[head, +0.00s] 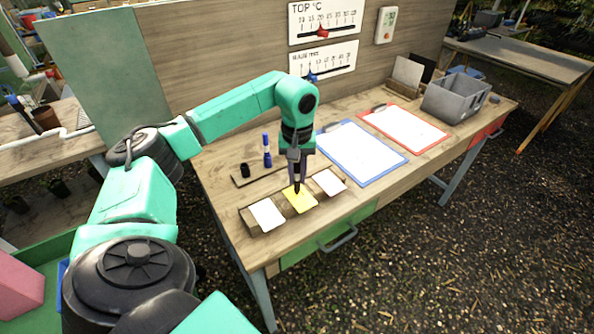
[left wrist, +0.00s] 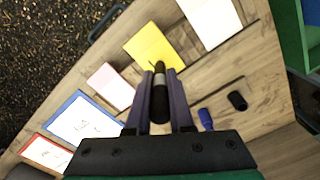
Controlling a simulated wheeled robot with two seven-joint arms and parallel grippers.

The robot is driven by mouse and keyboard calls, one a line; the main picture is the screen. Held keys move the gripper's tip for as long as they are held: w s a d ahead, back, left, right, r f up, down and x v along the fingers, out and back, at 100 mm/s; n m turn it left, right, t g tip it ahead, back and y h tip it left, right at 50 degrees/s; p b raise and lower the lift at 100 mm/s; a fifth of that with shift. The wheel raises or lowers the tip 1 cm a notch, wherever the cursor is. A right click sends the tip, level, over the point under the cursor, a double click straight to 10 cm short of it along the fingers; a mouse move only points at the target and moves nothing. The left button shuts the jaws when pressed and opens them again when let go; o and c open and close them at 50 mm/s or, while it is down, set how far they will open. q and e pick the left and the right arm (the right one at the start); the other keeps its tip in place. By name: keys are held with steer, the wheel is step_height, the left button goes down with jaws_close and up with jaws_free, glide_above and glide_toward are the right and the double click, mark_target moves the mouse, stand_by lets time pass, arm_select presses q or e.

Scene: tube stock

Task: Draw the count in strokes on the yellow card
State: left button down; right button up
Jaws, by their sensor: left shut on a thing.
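My left gripper (head: 297,177) is shut on a dark pen and points down over the yellow card (head: 300,199). In the left wrist view, the pen (left wrist: 159,97) is upright between the two fingers, its tip at the yellow card (left wrist: 151,46). A short dark line shows beside the tip; I cannot tell if it is a stroke or shadow. I cannot tell if the tip touches. The card lies on a wooden block between two white cards, one left (head: 266,215) and one right (head: 328,182). My right gripper is not in view.
A blue pen (head: 267,158) and a black cap (head: 245,170) stand on a wooden strip behind the cards. Blue (head: 382,174) and red (head: 433,142) framed sheets lie to the right. A grey bin (head: 455,101) stands at the far right. Two scales (head: 324,60) hang on the wall.

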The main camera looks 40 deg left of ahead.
arm_select(q)
steer(key=shift+d, duration=0.1)
stand_by(0.3)
steer(key=shift+s+d, duration=0.15)
steer(key=shift+d, duration=0.35)
steer(key=shift+r, duration=0.1)
stand_by(0.3)
steer(key=shift+r+p, duration=1.4)
steer(key=shift+r, duration=0.05)
